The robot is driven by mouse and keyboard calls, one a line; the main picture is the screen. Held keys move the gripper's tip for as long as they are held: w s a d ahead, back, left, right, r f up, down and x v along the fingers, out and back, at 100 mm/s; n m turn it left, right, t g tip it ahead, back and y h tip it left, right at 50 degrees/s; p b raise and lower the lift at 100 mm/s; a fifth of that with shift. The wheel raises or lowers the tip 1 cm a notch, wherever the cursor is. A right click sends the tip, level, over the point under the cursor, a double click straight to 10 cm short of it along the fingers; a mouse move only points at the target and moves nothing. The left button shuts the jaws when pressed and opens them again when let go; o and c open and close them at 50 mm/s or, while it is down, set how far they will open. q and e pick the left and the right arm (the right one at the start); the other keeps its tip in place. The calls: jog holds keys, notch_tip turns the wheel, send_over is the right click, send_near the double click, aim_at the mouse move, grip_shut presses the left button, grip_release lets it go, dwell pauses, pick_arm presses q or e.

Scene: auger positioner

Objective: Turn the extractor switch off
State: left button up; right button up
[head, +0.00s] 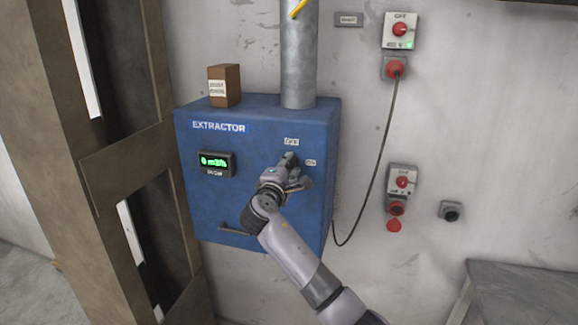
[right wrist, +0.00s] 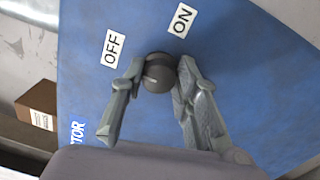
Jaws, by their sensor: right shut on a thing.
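The blue extractor box (head: 250,218) hangs on the wall in the head view, with a green display (head: 214,163) that reads 0 m3/h. Its dark round switch knob (right wrist: 158,73) sits between the OFF label (right wrist: 114,48) and the ON label (right wrist: 181,20) in the right wrist view. My right gripper (head: 291,168) is at the switch, its two fingers shut around the knob, one on each side. In the head view the gripper hides most of the knob. I cannot tell for sure which label the knob points to. My left gripper is not in view.
A small brown box (head: 224,86) stands on top of the extractor, left of a metal duct (head: 299,62). Red switches (head: 401,30) and a hanging cable (head: 379,155) are on the wall to the right. A brown post (head: 62,120) stands at the left.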

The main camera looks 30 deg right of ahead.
jog(key=shift+r, duration=0.25)
jog(key=o, duration=0.9)
jog(key=shift+o, duration=1.2)
jog(key=shift+w+f, duration=0.1)
jog(key=shift+f, duration=0.1)
jog(key=shift+a, duration=0.1)
jog(key=v, duration=1.1)
jog(key=shift+s+a, duration=0.25)
jog(key=shift+s, duration=0.05)
